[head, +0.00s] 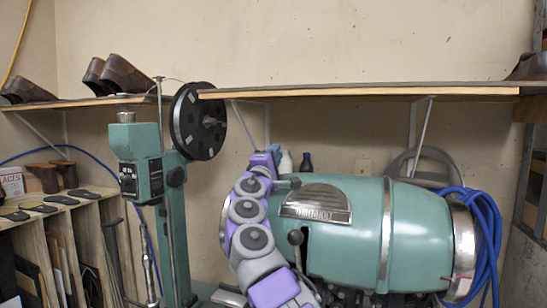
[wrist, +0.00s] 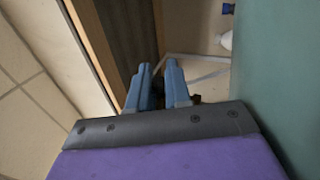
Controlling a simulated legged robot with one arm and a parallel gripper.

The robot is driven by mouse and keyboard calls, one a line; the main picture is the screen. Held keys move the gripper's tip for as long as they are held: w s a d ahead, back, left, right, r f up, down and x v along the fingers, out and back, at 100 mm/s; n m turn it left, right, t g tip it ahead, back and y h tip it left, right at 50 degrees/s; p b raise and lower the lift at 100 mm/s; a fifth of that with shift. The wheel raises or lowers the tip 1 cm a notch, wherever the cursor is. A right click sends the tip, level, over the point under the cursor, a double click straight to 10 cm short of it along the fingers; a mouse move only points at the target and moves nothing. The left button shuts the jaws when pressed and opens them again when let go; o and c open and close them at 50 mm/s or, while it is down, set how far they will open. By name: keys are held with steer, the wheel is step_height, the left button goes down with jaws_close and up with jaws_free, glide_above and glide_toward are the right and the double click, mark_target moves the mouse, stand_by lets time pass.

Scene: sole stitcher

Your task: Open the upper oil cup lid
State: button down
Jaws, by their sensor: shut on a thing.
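The teal sole stitcher has a large barrel-shaped body (head: 345,225) and a teal upright head (head: 135,150) at the left. My gripper (head: 274,150) is raised above the left end of the barrel, in front of the wall. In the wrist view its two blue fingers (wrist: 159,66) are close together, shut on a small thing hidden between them. A small dark brown piece (wrist: 196,98) shows just beside the right finger. I cannot pick out the upper oil cup lid for certain in either view.
A wooden shelf (head: 350,91) runs along the wall above the barrel. A black spool (head: 195,122) is left of my arm. Bottles (head: 305,162) stand behind the barrel. Blue hose (head: 484,235) hangs at the right. Shoes (head: 120,75) sit on the left shelf.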

steer(key=shift+f, duration=0.15)
stand_by(0.3)
steer(key=c, duration=1.2)
jaws_free()
steer(key=shift+w, duration=0.1)
steer(key=shift+o, duration=0.2)
